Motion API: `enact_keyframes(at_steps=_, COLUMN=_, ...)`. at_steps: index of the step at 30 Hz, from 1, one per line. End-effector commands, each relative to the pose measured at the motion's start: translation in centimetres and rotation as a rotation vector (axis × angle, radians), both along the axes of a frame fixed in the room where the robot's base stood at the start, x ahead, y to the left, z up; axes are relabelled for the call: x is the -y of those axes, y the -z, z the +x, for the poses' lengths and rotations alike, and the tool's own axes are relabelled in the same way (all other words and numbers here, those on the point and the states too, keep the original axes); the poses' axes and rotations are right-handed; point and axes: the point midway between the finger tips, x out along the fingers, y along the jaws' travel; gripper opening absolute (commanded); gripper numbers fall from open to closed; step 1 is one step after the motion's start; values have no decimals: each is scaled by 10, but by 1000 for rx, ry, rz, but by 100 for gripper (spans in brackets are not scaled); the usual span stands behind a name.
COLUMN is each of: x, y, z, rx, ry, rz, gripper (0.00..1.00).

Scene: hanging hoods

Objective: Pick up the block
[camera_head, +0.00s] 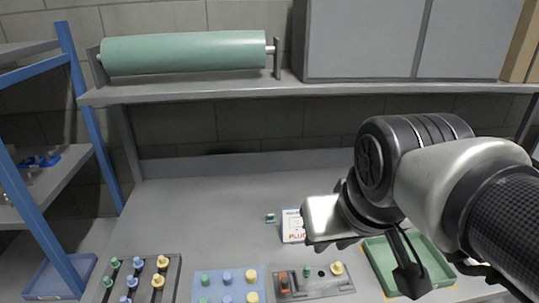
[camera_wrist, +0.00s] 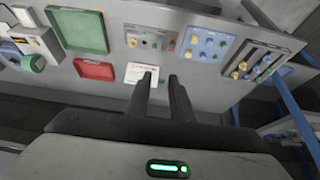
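A small grey-blue block (camera_head: 270,218) lies on the grey table in the head view, just left of a white printed card (camera_head: 292,226). I cannot make out the block in the wrist view; a finger may hide it. My gripper (camera_wrist: 162,78) shows in the wrist view with two dark fingers apart and nothing seen between them. The card (camera_wrist: 140,73) shows beyond the fingertips there. In the head view the arm comes in from the right, and its pale end is right of the block and partly covers the card.
Along the front stand a dark peg rack (camera_head: 143,281), a blue peg board (camera_head: 212,286), a grey peg panel (camera_head: 325,283) and a green tray (camera_head: 438,262). A red tray (camera_wrist: 94,69) shows in the wrist view. A shelf (camera_head: 200,92) with a green roll overhangs the table. The table's left middle is clear.

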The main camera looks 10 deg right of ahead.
Motion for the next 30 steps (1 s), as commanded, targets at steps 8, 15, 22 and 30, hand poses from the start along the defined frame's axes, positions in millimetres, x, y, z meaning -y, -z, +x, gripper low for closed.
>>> enact_keyframes(at_steps=8, x=10, y=37, z=46, rx=-261, ry=-319, rz=-306, gripper=66)
enact_keyframes(at_steps=15, x=6, y=98, z=107, rx=-536, ry=-764, rz=-585, gripper=66)
enact_keyframes(at_steps=22, x=-12, y=173, z=154, rx=-737, ry=-1178, rz=-749, gripper=66)
enact_keyframes(at_steps=30, x=-24, y=218, z=172, rx=-819, ry=-1391, rz=-811, gripper=66)
